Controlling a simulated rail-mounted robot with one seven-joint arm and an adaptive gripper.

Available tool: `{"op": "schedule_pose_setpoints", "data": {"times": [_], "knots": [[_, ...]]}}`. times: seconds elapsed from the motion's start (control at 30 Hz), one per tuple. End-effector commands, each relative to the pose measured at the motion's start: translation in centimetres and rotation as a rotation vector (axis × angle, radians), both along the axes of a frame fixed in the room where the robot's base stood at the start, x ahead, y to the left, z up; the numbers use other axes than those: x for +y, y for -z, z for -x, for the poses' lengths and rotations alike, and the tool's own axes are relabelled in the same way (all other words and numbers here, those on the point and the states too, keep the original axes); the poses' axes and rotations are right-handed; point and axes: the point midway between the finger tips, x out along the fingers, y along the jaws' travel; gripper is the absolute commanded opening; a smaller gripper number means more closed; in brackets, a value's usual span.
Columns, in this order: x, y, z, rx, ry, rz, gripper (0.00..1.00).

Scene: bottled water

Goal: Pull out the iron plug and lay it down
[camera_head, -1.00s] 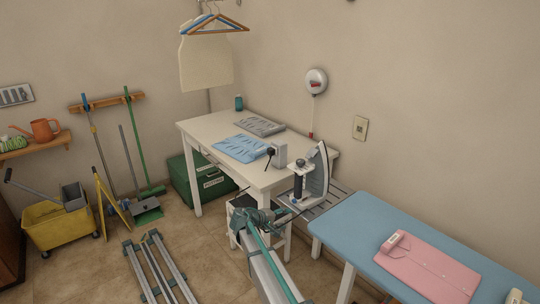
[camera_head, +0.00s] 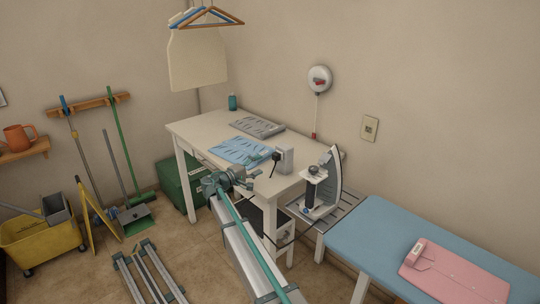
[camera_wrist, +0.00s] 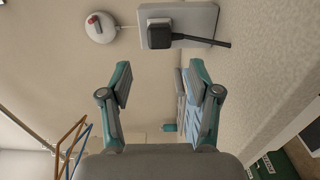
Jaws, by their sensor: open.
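The black iron plug (camera_head: 276,156) sits in a pale grey socket box (camera_head: 286,160) on the white table's near right corner. In the wrist view, the plug (camera_wrist: 158,35) is in the face of the socket box (camera_wrist: 205,18), with its black cord running right. My gripper (camera_head: 242,176) is at the table's front edge, left of the plug. In the wrist view my gripper (camera_wrist: 160,76) is open and empty, its fingers pointing toward the plug, apart from it. The iron (camera_head: 322,185) stands upright on a slatted rack right of the table.
The white table (camera_head: 205,130) also bears folded blue cloth (camera_head: 240,150) and a grey folded item (camera_head: 257,126). A blue ironing board (camera_head: 375,225) with a pink shirt (camera_head: 450,270) is at right. A round wall device (camera_head: 319,79) hangs behind. The table's front strip has bare room.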

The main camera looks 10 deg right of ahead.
Motion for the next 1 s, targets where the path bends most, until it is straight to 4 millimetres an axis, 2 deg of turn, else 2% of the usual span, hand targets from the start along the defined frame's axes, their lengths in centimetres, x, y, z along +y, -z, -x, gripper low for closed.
{"op": "schedule_pose_setpoints", "data": {"times": [0.47,0.67,1.0], "knots": [[-0.4,0.0,-0.3,0.001,0.0,-0.001,0.62],[-1.8,-0.1,-1.2,0.001,0.002,0.0,0.62],[-5.5,0.3,-3.6,0.0,0.001,0.0,0.62]]}}
